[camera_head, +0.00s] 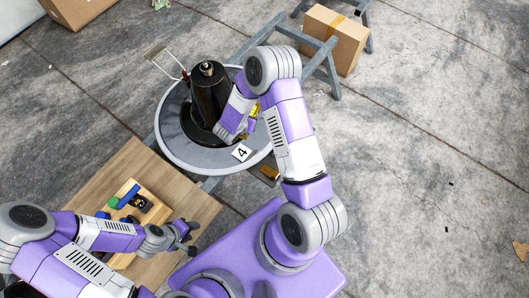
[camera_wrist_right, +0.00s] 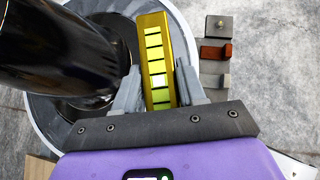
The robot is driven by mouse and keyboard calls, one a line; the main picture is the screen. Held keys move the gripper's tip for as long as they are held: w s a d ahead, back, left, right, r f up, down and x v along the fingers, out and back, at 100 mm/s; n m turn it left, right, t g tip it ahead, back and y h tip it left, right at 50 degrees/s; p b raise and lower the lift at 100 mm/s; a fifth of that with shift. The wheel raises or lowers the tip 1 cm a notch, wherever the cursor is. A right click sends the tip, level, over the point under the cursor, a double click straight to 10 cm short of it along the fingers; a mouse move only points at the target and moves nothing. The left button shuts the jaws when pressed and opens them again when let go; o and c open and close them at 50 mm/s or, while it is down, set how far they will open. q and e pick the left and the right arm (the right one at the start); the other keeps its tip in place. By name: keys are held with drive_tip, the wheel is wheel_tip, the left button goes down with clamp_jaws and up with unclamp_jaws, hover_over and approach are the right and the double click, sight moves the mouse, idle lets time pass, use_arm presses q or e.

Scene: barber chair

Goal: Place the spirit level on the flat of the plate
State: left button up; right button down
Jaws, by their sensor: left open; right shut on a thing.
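The spirit level (camera_wrist_right: 156,60) is a yellow bar with several pale green windows. It lies between the two fingers of my right gripper (camera_wrist_right: 160,88), which is shut on it beside the black column. In the head view only a small yellow part of the level (camera_head: 254,110) shows past my right wrist. The plate (camera_head: 178,150) is a round grey disc with a pale rim; in the right wrist view it lies below the level (camera_wrist_right: 48,118). I cannot tell whether the level touches the plate. My left gripper (camera_head: 190,236) is open and empty near the wooden table's right edge.
A glossy black column (camera_head: 208,95) rises from the plate, close to my right gripper. A card marked 4 (camera_head: 242,152) is at the plate's front rim. A wooden table (camera_head: 128,160) holds a board with small tools. A cardboard box (camera_head: 334,38) stands behind.

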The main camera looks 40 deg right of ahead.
drive_tip(key=s+d+f+m+b, duration=0.1)
drive_tip(key=f, duration=0.4)
drive_tip(key=s+d+f+m+g+b, duration=0.1)
drive_tip(key=s+f, duration=0.1)
drive_tip(key=f, duration=0.4)
drive_tip(key=s+d+f+g+b, duration=0.1)
drive_tip(key=d+f, duration=0.1)
drive_tip(key=f, duration=0.4)
drive_tip(key=shift+s+m+h, duration=0.4)
drive_tip(key=shift+f+b, duration=1.05)
drive_tip(key=shift+f, duration=1.3)
drive_tip(key=shift+r, duration=0.1)
drive_tip(key=c, duration=0.6)
unclamp_jaws()
drive_tip(key=shift+c, duration=0.2)
